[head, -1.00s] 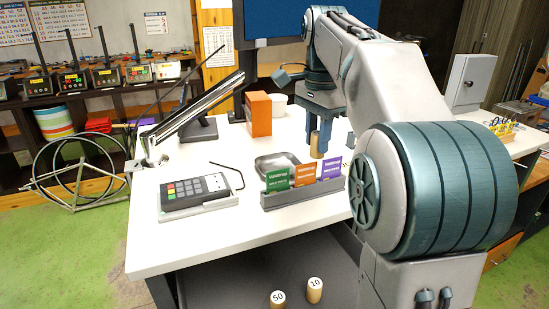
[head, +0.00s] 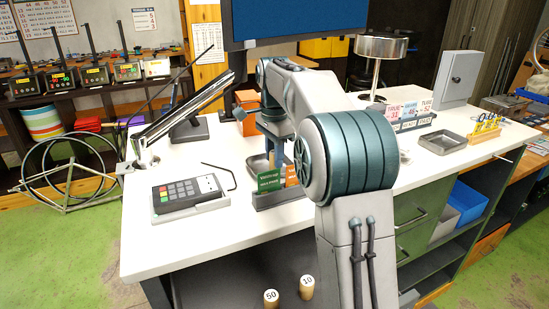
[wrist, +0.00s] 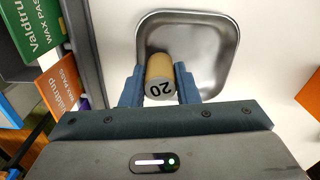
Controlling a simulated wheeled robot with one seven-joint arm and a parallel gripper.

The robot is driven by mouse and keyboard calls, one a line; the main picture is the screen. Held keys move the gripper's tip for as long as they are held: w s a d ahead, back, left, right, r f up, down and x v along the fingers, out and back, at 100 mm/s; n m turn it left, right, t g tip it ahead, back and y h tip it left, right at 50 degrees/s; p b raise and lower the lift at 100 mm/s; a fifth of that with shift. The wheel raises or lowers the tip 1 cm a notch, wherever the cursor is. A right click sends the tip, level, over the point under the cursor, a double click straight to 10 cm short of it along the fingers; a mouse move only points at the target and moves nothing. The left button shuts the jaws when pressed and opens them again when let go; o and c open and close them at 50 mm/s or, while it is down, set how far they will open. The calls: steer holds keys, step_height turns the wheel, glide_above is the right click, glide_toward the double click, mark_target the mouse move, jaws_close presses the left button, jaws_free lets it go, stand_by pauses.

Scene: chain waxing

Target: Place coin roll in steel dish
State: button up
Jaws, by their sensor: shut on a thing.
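The coin roll (wrist: 160,68), tan with a grey end marked 20, is between the two fingers of my gripper (wrist: 160,78) in the wrist view. My gripper is shut on it. The steel dish (wrist: 222,60), a shallow square tray with rounded corners, lies behind the roll in that view, and the roll overlaps its near part. Whether the roll touches the dish floor cannot be told. In the head view the dish (head: 257,164) is partly hidden by my gripper (head: 275,160) and the card holder.
A holder with green and orange wax pass cards (head: 270,184) stands close in front of the dish. A card terminal (head: 187,192) is to the left, an orange box (head: 246,100) behind. Another metal tray (head: 443,142) is at right. Rolls marked 50 (head: 271,299) and 10 (head: 307,287) are below.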

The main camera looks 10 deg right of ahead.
steer(key=shift+f, duration=0.5)
steer(key=shift+f, duration=0.1)
steer(key=shift+f, duration=0.15)
steer(key=o, duration=1.1)
step_height(320, 180, up, 12)
steer(key=shift+r+p, duration=0.25)
steer(key=shift+p, duration=0.75)
steer(key=s+f+n+t, duration=0.1)
steer(key=s+f+n, duration=0.3)
steer(key=s, duration=0.6)
steer(key=s+f+n+t, duration=0.1)
steer(key=s+f+n, duration=0.4)
steer(key=s+f, duration=0.3)
steer(key=s+f+n+t, duration=0.1)
steer(key=s+f+n, duration=0.4)
steer(key=s, duration=0.7)
steer(key=shift+s+a+f, duration=0.15)
steer(key=shift+s+f, duration=0.2)
steer(key=shift+f, duration=0.25)
